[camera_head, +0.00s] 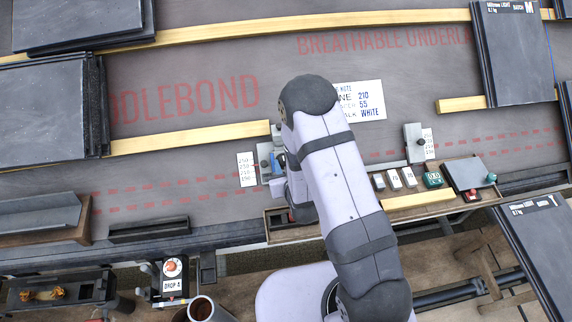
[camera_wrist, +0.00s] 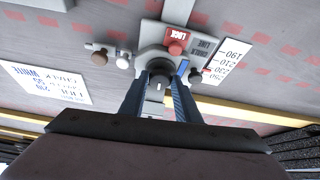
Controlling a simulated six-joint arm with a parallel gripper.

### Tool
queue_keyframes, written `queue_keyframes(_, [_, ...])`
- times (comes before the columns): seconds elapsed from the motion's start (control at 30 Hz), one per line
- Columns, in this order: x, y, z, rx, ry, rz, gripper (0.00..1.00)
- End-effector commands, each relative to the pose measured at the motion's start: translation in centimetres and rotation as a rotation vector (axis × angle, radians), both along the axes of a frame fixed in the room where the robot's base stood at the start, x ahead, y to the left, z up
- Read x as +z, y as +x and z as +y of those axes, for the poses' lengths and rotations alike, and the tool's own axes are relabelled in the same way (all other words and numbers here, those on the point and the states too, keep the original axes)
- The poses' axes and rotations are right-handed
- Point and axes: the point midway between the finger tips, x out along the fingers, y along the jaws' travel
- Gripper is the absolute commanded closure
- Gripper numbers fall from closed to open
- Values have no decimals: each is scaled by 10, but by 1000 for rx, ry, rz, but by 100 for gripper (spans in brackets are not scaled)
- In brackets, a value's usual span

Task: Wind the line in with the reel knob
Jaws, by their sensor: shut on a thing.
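In the wrist view, the two fingers of my gripper (camera_wrist: 160,88) are shut on a dark round knob (camera_wrist: 160,69) on the front of a pale grey reel unit (camera_wrist: 149,53). A red lock button (camera_wrist: 176,48) sits just above it, with a smaller dark knob (camera_wrist: 195,75) to the right. In the head view, the reel unit (camera_head: 265,155) shows at the left of my arm, by the end of a timber batten. My arm hides the gripper and the held knob there. I cannot make out the line itself.
A number card (camera_head: 247,169) lies left of the reel unit. A white note card (camera_head: 362,100) lies behind my arm. A second grey unit (camera_head: 413,143) stands to the right. A wooden tray (camera_head: 277,226) holds small items. Dark slate stacks (camera_head: 50,110) lie at the left.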

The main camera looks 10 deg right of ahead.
Motion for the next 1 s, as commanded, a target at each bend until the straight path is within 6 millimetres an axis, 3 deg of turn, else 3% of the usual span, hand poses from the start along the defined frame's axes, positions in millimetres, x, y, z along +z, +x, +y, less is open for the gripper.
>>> queue_keyframes(0.6, [1,1,0,-43,30,-2,93])
queue_keyframes(0.63, [1,1,0,-43,30,-2,68])
queue_keyframes(0.7, [1,1,0,-43,30,-2,52])
queue_keyframes(1.0, [1,0,1,-42,30,0,52])
